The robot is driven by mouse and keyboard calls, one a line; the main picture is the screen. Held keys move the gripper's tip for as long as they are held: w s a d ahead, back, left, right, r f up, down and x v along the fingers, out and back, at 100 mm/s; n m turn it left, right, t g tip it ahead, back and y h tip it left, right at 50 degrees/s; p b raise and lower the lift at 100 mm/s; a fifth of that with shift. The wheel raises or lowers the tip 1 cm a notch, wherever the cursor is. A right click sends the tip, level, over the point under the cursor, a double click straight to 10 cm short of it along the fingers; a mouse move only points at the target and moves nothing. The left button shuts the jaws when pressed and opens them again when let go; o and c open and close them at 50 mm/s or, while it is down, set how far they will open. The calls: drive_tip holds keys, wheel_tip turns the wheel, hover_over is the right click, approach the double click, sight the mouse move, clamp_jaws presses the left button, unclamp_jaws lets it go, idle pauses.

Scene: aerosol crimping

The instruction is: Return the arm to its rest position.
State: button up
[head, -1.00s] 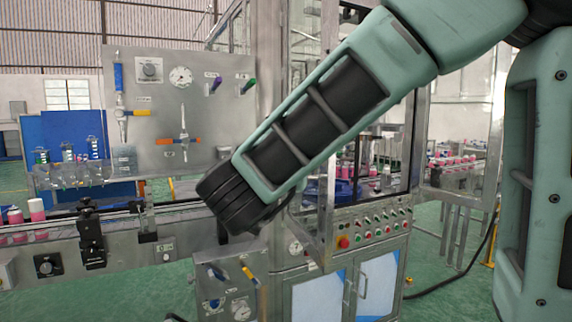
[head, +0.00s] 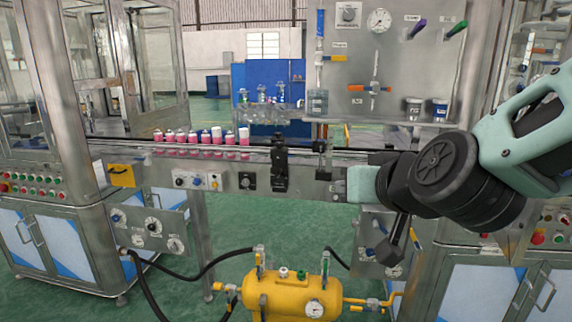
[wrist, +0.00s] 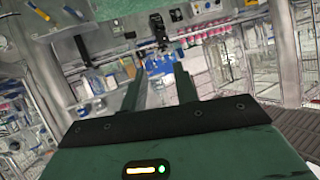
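My arm (head: 465,165) reaches in from the right edge in the head view, bent at its black joints in front of the conveyor and the grey panel. My gripper (wrist: 160,76) shows in the wrist view with its two fingers apart and nothing between them. In the head view I cannot make out the fingers clearly; a dark bar hangs below the black joints. The machines behind the arm are partly hidden.
A conveyor (head: 225,163) with several pink-and-white cans (head: 205,138) runs across the middle. A grey gauge panel (head: 400,60) stands behind it. A yellow tank (head: 285,293) with hoses is below. Machine cabinets (head: 50,235) stand left and right.

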drive_tip(key=s+a+f+n+g+y, duration=0.1)
drive_tip(key=s+a+f+n+g, duration=0.1)
drive_tip(key=s+f+g, duration=0.3)
drive_tip(key=s+a+f+n+g+y, duration=0.1)
drive_tip(key=s+a+f+n+g, duration=0.15)
drive_tip(key=s+f, duration=0.4)
drive_tip(key=s+d+f+n+g+h, duration=0.2)
drive_tip(key=s+d+g+h, duration=0.2)
drive_tip(key=s+d, duration=0.3)
drive_tip(key=s+g, duration=0.1)
drive_tip(key=s, duration=0.3)
drive_tip(key=shift+s, duration=0.15)
drive_tip(key=shift+f, duration=0.1)
